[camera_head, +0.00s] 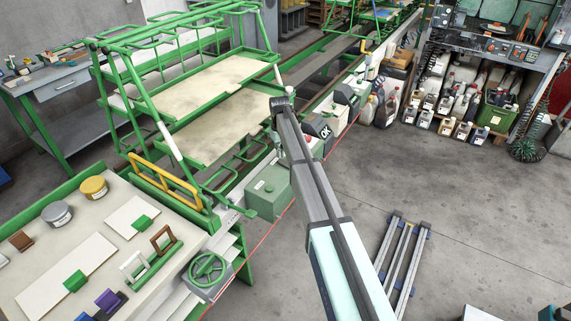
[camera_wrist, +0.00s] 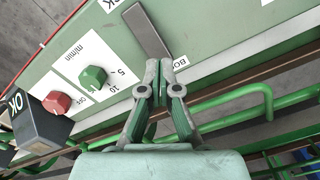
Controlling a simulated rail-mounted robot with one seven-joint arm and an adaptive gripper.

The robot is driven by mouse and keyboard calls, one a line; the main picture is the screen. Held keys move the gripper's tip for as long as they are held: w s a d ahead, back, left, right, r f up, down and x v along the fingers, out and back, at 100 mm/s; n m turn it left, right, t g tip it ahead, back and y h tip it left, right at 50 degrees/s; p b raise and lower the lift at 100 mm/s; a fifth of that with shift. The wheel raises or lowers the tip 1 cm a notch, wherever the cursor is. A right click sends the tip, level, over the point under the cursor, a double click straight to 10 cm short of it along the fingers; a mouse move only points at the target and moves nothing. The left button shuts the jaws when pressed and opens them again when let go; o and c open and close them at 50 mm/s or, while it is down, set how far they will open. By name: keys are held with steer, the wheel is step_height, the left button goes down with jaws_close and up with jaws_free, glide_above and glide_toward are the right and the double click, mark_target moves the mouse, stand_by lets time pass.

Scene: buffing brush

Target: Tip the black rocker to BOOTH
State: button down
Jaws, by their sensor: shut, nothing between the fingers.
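In the wrist view a flat dark grey bar (camera_wrist: 148,32), which looks like the rocker, sits on the green panel (camera_wrist: 205,22). A white label (camera_wrist: 181,63) beside its lower end shows the letters "BO", the rest hidden behind my gripper. My gripper (camera_wrist: 159,82) is shut and empty, its fingertips at the bar's lower end beside the label. I cannot tell whether they touch the bar. Which way the rocker is tipped is not clear. In the head view my arm hides this spot, and I cannot make out the gripper there.
A green knob (camera_wrist: 93,78) and a red knob (camera_wrist: 57,102) stand on the panel, left of my gripper. A dark box marked OK (camera_wrist: 42,127) juts out at lower left. Green rails (camera_wrist: 230,105) run at right. The head view shows a green-framed cart (camera_head: 215,85) left of my arm.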

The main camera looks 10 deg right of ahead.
mark_target(280, 161)
steer(key=shift+f+b, duration=0.5)
steer(key=shift+f, duration=0.95)
stand_by(1.1)
steer(key=shift+r+p, duration=1.5)
steer(key=shift+r, duration=2.05)
